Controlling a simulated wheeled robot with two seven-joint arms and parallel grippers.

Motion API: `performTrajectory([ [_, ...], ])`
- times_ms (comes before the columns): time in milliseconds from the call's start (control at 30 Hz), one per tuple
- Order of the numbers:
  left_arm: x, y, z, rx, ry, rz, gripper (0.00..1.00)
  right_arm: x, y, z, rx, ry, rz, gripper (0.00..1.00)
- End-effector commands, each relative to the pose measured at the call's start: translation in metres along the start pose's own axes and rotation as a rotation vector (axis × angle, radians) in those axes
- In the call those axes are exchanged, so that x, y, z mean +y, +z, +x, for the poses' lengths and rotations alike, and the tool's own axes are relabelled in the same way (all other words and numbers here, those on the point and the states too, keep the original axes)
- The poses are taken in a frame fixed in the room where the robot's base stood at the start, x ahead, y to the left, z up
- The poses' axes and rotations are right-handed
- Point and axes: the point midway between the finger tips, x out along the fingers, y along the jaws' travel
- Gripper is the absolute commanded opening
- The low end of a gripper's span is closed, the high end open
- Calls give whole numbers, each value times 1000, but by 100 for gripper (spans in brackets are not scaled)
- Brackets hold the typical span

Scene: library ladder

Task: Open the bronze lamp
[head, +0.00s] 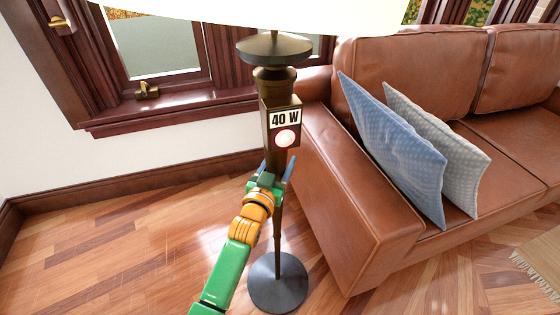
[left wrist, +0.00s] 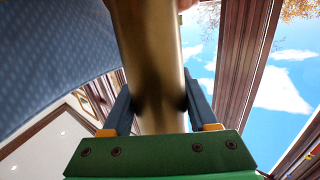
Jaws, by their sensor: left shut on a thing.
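The bronze lamp (head: 274,83) stands upright on the floor in the middle of the head view, beside the sofa. It has a pale shade (head: 290,12), a round dark base (head: 278,284) and a box marked "40 W" (head: 286,119) with a pinkish-white round button (head: 286,138). My left gripper (head: 275,172) is shut on the lamp's stem just below that box. In the left wrist view, the two dark fingers of my left gripper (left wrist: 160,105) sit on either side of the bronze stem (left wrist: 150,50). My right gripper is not in view.
A brown leather sofa (head: 350,210) stands close at the lamp's right, with a blue cushion (head: 395,150) and a grey cushion (head: 440,140). A window sill (head: 170,112) is behind at the left. The wooden floor (head: 110,240) at the left is clear.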

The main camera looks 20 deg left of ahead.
Motion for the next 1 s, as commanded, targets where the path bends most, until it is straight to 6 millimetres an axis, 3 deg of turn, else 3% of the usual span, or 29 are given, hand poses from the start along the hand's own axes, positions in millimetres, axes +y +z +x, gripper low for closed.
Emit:
performTrajectory([
  [233,0,1,0,-2,1,2,0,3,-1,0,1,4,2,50],
  [267,0,1,0,-2,1,2,67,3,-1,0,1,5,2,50],
  [333,0,1,0,-2,1,2,86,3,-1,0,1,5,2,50],
  [367,0,1,0,-1,1,2,89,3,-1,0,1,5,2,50],
  [667,0,0,-2,0,0,1,89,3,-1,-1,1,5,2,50],
  [1000,0,0,-58,-3,1,1,89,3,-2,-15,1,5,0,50],
])
